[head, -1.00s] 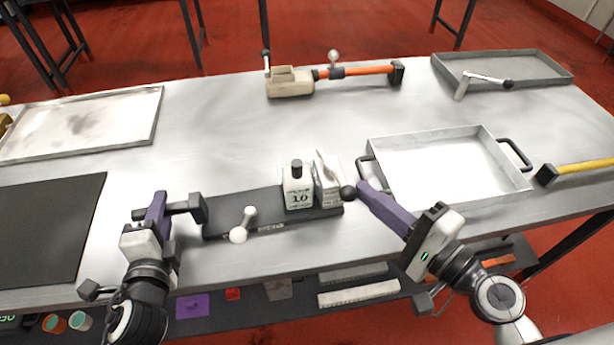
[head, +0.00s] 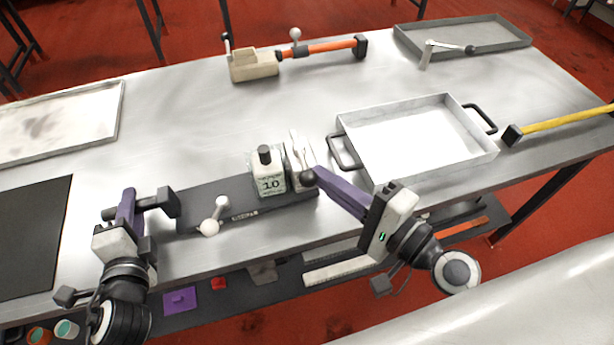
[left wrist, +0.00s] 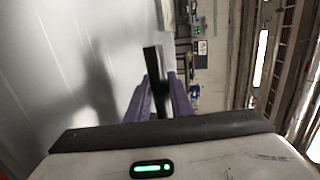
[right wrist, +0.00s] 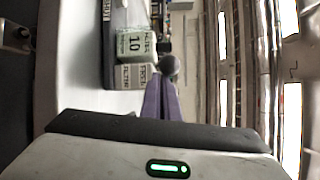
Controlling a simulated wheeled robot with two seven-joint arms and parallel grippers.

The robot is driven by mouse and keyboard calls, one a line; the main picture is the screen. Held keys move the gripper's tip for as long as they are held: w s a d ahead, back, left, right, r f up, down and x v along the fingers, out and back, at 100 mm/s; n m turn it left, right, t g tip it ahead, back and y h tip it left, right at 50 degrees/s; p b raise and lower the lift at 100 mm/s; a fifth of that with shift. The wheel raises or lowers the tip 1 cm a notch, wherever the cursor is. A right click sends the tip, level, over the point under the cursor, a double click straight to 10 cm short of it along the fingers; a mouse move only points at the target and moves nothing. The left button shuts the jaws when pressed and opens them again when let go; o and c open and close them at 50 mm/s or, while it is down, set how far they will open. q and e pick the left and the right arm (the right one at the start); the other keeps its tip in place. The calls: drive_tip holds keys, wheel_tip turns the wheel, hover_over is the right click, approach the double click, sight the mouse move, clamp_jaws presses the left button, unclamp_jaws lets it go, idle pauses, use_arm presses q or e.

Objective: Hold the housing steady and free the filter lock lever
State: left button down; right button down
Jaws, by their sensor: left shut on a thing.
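The housing is a long dark grey base (head: 235,205) on the metal table, with a bottle-like block marked 10 (head: 271,185) and a pale filter box (right wrist: 135,76) at its right end. A lever with a round dark knob (head: 308,177) is at that end; the knob also shows in the right wrist view (right wrist: 169,65). My left gripper (head: 135,204) is shut on a dark handle bar (head: 155,202) at the base's left end. My right gripper (head: 318,175) has its fingers together, tips against or just beside the knob; contact is hard to tell.
A small white-knobbed lever (head: 215,215) stands on the base's front. A metal tray with handles (head: 400,175) is close at the right. A yellow-handled tool (head: 560,122), an orange-handled tool (head: 320,48) and a far tray (head: 465,38) lie beyond. The table's middle is clear.

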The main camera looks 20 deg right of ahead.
use_arm(q)
drive_tip(key=shift+s+d+f, duration=0.15)
drive_tip(key=shift+d+f, duration=0.2)
use_arm(e)
drive_tip(key=shift+s+a, duration=0.1)
drive_tip(key=shift+a, duration=0.25)
drive_tip(key=d, duration=0.4)
use_arm(q)
drive_tip(key=shift+a+f, duration=0.1)
use_arm(e)
drive_tip(key=s, duration=0.9)
drive_tip(key=shift+a, duration=0.2)
use_arm(q)
drive_tip(key=c, duration=1.7)
unclamp_jaws()
drive_tip(key=shift+o, duration=1.1)
drive_tip(key=shift+a+r, duration=0.1)
drive_tip(key=shift+r, duration=0.15)
use_arm(e)
drive_tip(key=shift+w+f, duration=0.1)
use_arm(q)
drive_tip(key=v, duration=1.1)
drive_tip(key=shift+s+r, duration=0.15)
drive_tip(key=shift+s, duration=0.2)
